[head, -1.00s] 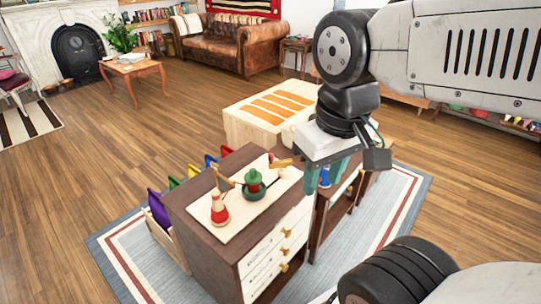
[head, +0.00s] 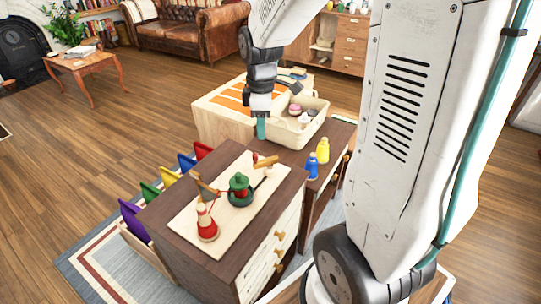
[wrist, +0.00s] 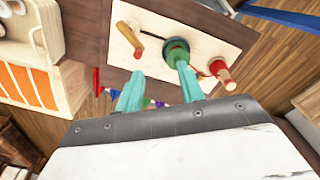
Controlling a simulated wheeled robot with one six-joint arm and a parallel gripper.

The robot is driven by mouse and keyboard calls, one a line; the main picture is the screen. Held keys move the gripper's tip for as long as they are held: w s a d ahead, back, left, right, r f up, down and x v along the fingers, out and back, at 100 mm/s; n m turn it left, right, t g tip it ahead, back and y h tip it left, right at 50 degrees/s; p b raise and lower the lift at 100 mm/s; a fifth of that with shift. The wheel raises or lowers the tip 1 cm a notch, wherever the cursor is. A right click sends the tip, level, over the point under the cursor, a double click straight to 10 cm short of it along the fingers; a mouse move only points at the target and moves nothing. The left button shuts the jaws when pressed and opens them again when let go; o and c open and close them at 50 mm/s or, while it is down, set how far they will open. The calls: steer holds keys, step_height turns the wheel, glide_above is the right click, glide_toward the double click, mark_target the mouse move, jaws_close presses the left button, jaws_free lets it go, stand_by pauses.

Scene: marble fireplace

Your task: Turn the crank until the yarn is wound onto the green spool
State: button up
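A pale board (head: 181,227) lies on the dark wooden cabinet. The green spool (head: 239,185) stands near its middle, with some red showing on it. The red spool (head: 206,229) stands at the front left. The crank's wooden handle (head: 265,161) is beside the green spool; in the wrist view the crank (wrist: 128,38) has a dark arm leading toward the green spool (wrist: 177,50). My gripper (head: 261,128) is above and behind the board, touching nothing that I can see. Its teal fingers (wrist: 158,72) are spread apart and empty in the wrist view.
Blue (head: 312,166) and yellow (head: 323,150) bottles stand to the right of the board. A cream basket (head: 302,131) holding several items is behind. Coloured panels (head: 132,218) line the cabinet's left side. A light wooden chest (head: 211,123) with an orange-striped top is behind.

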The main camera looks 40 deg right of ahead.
mark_target(270, 158)
steer(key=w+d+f+n, duration=0.1)
steer(key=d+f, duration=0.1)
steer(key=f, duration=0.1)
steer(key=w+d+f+n, duration=0.2)
steer(key=f, duration=0.2)
steer(key=w+d+f+n, duration=0.1)
steer(key=w+d+f, duration=0.1)
steer(key=d+f, duration=0.1)
steer(key=shift+w+f, duration=0.25)
steer(key=shift+f, duration=0.1)
steer(key=shift+n, duration=0.3)
step_height(270, 158, down, 8)
jaws_close()
